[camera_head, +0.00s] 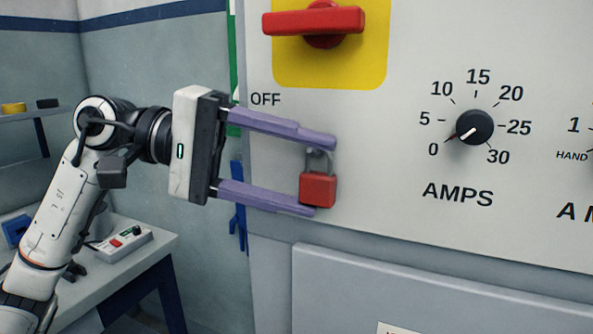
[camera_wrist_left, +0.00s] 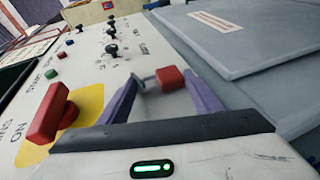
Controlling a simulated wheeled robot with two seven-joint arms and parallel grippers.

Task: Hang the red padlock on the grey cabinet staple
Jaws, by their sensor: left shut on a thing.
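The red padlock (camera_head: 318,190) is upright with its grey shackle up, close in front of the pale cabinet face. It also shows in the left wrist view (camera_wrist_left: 170,79). My left gripper (camera_head: 317,176) is shut on it, one purple finger above the shackle and one under the body. The grey cabinet staple (camera_head: 312,157) shows only as a small grey piece at the shackle. I cannot tell whether the shackle is around it or just in front of it. My right gripper is not in view.
The cabinet face (camera_head: 400,190) carries a red switch handle (camera_head: 313,21) on a yellow plate above the gripper and a black AMPS knob (camera_head: 474,127) to the right. A grey panel (camera_head: 430,290) lies below. A bench (camera_head: 150,250) with a small control box stands at left.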

